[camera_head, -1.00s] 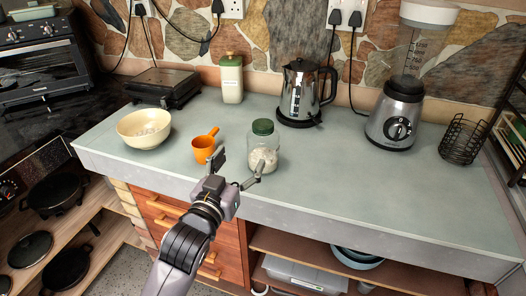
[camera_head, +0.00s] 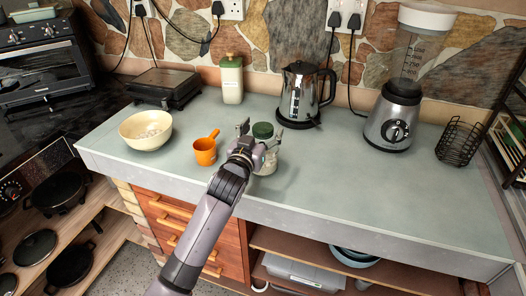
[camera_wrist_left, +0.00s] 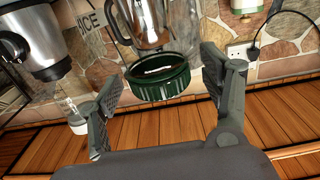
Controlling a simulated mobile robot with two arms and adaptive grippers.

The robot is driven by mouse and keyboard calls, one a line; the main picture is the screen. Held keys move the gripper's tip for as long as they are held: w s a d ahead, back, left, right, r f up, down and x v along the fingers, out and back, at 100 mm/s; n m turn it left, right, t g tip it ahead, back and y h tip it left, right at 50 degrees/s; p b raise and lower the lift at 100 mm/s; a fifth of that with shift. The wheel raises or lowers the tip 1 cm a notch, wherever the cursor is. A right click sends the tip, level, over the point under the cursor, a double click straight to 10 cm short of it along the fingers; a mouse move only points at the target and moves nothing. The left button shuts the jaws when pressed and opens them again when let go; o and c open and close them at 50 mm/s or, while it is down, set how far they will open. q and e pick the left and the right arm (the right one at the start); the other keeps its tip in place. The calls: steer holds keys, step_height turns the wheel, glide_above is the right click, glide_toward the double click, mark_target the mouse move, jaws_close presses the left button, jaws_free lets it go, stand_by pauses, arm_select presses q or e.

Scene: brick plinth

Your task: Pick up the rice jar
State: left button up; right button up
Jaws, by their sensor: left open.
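The rice jar (camera_head: 266,160) is clear glass with a dark green lid and pale contents. It stands upright near the counter's front edge in the head view. My left gripper (camera_head: 260,129) is open at lid height, its fingers spread on the two sides of the lid; the gripper hides part of the jar. In the left wrist view the green lid (camera_wrist_left: 158,82) lies between the open fingers of my left gripper (camera_wrist_left: 161,88), with gaps showing beside it. Part of a RICE label shows there too. My right gripper is not in view.
An orange cup (camera_head: 205,152) and a cream bowl (camera_head: 146,131) stand left of the jar on the counter (camera_head: 340,180). A kettle (camera_head: 302,92) and a green-lidded canister (camera_head: 232,80) stand behind. A blender (camera_head: 395,115) and a wire basket (camera_head: 459,144) stand right.

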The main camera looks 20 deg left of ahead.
arm_select(q)
steer(key=shift+w, duration=0.5)
steer(key=shift+s, duration=0.1)
steer(key=shift+c, duration=0.5)
steer(key=shift+f, duration=0.15)
jaws_close()
steer(key=shift+d, duration=0.1)
